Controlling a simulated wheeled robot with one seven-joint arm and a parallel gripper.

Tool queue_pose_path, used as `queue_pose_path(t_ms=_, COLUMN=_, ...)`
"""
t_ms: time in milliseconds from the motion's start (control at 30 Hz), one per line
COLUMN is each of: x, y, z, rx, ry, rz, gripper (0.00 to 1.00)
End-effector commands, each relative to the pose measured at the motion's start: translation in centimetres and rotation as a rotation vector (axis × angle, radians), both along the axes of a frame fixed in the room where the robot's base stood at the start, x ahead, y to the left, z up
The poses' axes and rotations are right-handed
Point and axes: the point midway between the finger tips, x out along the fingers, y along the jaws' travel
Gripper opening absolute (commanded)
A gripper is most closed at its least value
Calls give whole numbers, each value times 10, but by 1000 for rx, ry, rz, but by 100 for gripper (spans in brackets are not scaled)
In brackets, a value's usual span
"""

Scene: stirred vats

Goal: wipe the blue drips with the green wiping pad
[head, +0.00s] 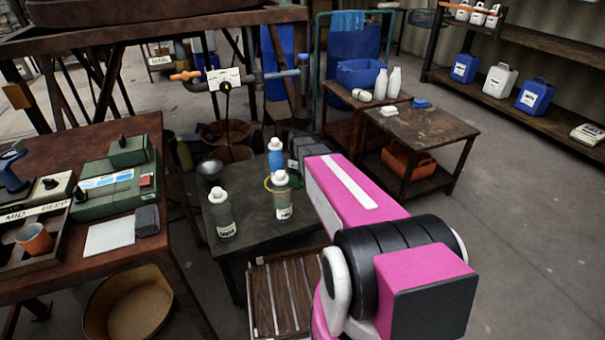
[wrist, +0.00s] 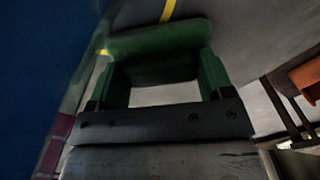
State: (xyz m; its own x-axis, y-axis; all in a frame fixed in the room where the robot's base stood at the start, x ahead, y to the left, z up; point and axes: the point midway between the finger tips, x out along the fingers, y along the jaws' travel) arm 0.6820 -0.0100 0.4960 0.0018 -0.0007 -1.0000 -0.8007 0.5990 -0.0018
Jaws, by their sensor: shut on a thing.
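In the wrist view my gripper (wrist: 158,68) is shut on the green wiping pad (wrist: 155,38), a dark green block lying across the fingertips. The frame is dim and somewhat blurred. In the head view my pink arm hides the gripper and the pad. I cannot make out any blue drips in either view.
A dark low table (head: 245,235) carries two grey-green bottles (head: 222,214) (head: 283,200) and a blue bottle (head: 275,158). A blue surface (wrist: 40,60) is close at the wrist view's left. Floor (head: 530,220) is clear right.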

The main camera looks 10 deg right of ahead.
Motion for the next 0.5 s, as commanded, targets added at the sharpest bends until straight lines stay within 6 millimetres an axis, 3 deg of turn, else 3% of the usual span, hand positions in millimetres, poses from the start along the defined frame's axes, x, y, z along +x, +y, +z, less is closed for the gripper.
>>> queue_pose_path(t_ms=167, x=-2, y=11, z=0, rx=2, ry=2, rz=0, gripper=46)
queue_pose_path(t_ms=500, x=-2, y=11, z=2, rx=1, ry=1, rz=0, gripper=46)
